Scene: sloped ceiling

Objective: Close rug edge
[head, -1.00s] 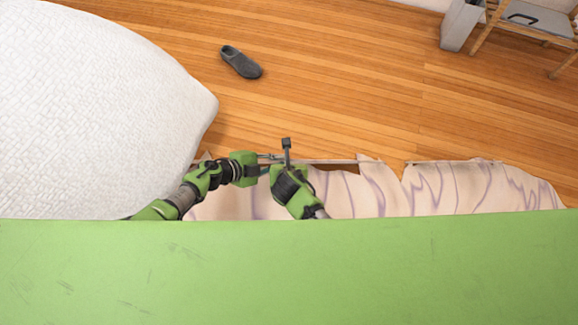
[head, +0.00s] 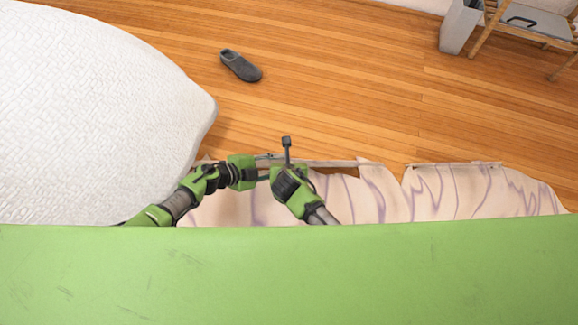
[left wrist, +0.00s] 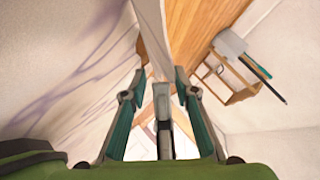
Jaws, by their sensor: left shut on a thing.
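A cream rug (head: 440,190) with purple wavy lines lies in front of me in the head view, its far edge ragged and raised in places. My left gripper (head: 270,167) is at this edge, left of the picture's middle. In the left wrist view, the pale rug edge (left wrist: 157,45) runs between its two fingers (left wrist: 157,92), and the gripper is shut on it. My right arm's gripper (head: 285,172) is close beside the left one, over the rug edge. Its fingers are too small and covered to read.
A white woven cushion-like piece (head: 90,110) fills the left, close to my left arm. A dark clog (head: 240,66) lies on the wooden floor (head: 340,90). A grey bin (head: 460,25) and a wooden stand (head: 530,30) are at the far right.

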